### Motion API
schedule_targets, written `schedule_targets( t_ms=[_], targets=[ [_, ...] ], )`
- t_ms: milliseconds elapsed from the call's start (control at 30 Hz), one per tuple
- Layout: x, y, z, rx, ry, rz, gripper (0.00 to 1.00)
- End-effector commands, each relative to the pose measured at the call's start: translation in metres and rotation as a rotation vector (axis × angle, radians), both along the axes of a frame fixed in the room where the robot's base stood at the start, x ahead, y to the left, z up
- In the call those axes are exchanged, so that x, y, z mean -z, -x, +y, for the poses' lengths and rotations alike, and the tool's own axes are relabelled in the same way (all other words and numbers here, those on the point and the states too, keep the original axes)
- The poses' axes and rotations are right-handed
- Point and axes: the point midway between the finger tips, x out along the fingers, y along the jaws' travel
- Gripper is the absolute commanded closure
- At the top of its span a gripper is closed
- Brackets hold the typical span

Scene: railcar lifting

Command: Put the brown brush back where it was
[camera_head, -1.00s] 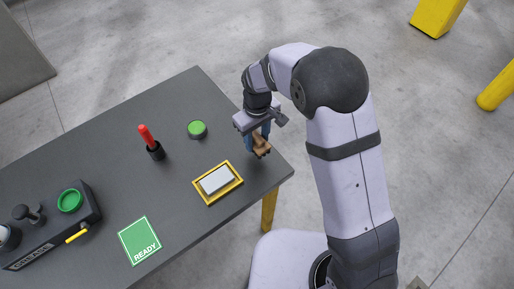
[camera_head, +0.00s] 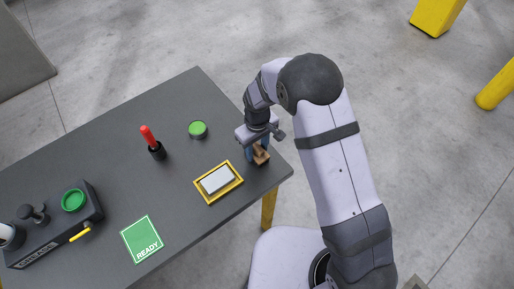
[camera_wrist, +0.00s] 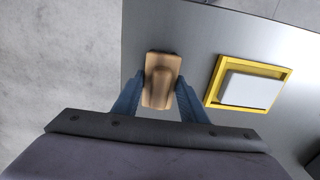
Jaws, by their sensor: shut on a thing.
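The brown brush (camera_head: 261,154) is between the blue fingers of my gripper (camera_head: 257,149), near the table's right corner. In the wrist view the brush (camera_wrist: 161,80) sits upright between the two fingers of my gripper (camera_wrist: 160,98), which are shut on it. It is over the grey table (camera_wrist: 200,45), just beside the yellow-framed tray. I cannot tell whether its underside touches the table.
A yellow tray (camera_head: 234,191) holds a pale block (camera_head: 217,180). A green-topped round thing (camera_head: 198,129), a red-handled tool (camera_head: 149,136) in a black holder, a green READY mat (camera_head: 142,239) and a black GREASE station (camera_head: 55,235) stand farther left.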

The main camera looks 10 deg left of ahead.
Motion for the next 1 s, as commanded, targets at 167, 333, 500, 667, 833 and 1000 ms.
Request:
schedule_targets(
  t_ms=[167, 333, 500, 667, 833, 1000],
  targets=[
    [0.003, 0.0, 0.0, 0.0, 0.0, 0.0, 0.82],
    [0.003, 0.0, 0.0, 0.0, 0.0, 0.0, 0.43],
    [0.003, 0.0, 0.0, 0.0, 0.0, 0.0, 0.43],
    [0.0, 0.0, 0.0, 0.0, 0.0, 0.0, 0.43],
    [-0.01, -0.001, 0.0, 0.0, -0.001, -0.002, 0.43],
    [-0.032, -0.002, 0.001, 0.0, -0.003, -0.006, 0.43]
  ],
)
